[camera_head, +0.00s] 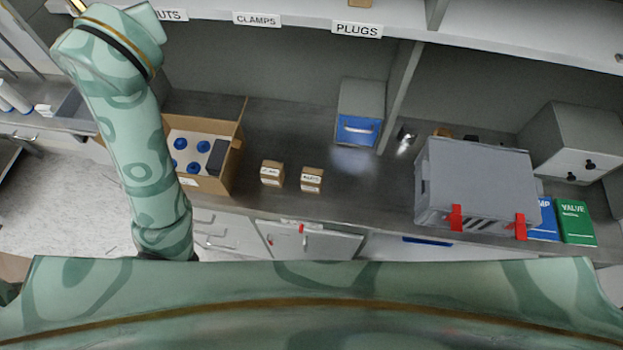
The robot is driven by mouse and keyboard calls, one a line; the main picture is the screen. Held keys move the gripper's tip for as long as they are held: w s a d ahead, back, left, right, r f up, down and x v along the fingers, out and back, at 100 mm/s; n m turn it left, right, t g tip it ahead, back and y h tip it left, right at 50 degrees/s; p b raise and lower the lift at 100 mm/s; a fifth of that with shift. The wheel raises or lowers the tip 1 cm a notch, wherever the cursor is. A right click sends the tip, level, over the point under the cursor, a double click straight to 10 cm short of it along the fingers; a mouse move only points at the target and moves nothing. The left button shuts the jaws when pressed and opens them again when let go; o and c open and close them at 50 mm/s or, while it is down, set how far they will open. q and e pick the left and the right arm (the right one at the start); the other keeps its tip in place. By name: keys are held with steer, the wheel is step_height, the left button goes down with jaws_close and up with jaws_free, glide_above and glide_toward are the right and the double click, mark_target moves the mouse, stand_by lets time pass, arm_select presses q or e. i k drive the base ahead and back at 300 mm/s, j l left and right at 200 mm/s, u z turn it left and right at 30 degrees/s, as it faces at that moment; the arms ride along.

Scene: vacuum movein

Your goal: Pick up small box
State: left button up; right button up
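Two small brown boxes stand side by side on the grey counter, near its front edge. The left small box (272,172) and the right small box (312,179) each carry a white label too small to read for sure. A narrow gap lies between them. My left arm rises at the left side of the view and its far end leaves at the top left. Neither of my grippers is in view, so what they hold cannot be seen.
An open cardboard box (228,158) with blue-capped items stands left of the small boxes. A blue-fronted bin (358,128) stands behind them. A grey crate with red latches (475,185) is at the right, beside green (574,222) and blue books. Shelves overhang the back.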

mark_target(312, 179)
steer(key=l+u, duration=0.25)
steer(key=l, duration=0.3)
steer(key=l+u, duration=0.3)
steer(key=l, duration=0.2)
steer(key=k+l+u, duration=0.25)
steer(key=l, duration=0.25)
steer(key=i+l, duration=0.05)
steer(key=i, duration=0.05)
